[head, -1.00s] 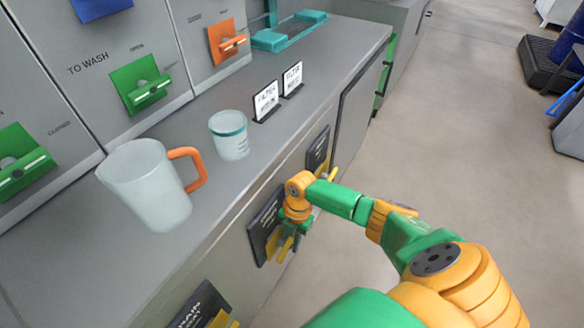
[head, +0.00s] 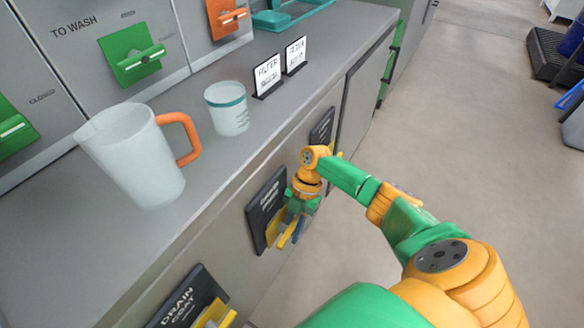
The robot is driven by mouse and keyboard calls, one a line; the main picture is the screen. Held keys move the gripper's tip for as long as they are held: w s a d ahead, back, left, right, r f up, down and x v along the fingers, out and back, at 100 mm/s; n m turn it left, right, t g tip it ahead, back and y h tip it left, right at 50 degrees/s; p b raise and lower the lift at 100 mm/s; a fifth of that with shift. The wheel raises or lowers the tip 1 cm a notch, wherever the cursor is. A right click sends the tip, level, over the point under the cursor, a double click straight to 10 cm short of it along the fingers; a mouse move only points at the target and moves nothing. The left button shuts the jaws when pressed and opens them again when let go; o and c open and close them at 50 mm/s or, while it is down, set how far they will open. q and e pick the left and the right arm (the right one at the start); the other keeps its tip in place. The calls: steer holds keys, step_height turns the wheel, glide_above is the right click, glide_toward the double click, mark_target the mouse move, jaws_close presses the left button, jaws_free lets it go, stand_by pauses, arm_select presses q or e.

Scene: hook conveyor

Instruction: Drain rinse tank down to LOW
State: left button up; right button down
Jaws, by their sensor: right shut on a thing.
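My right gripper (head: 292,222) is at the cabinet front, in front of the middle dark label plate (head: 265,208). It is shut on a yellow valve handle (head: 273,232) at that plate, and the fingers hide much of the handle. The writing on this plate is too small to read surely. Nearer, a dark plate reading DRAIN COAT (head: 182,298) has its own yellow handle (head: 215,315). A third dark plate (head: 321,130) is farther along, partly behind my arm. I cannot make out a tank level. My left gripper is out of view.
On the grey counter (head: 60,235) stand a frosted pitcher (head: 135,160) with an orange handle, a clear beaker (head: 228,112) with a teal band, and two small cards (head: 267,75). Green and orange latches line the wall panels.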

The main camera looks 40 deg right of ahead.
mark_target(296, 221)
steer(key=c, duration=0.8)
jaws_free()
steer(key=shift+v, duration=3.5)
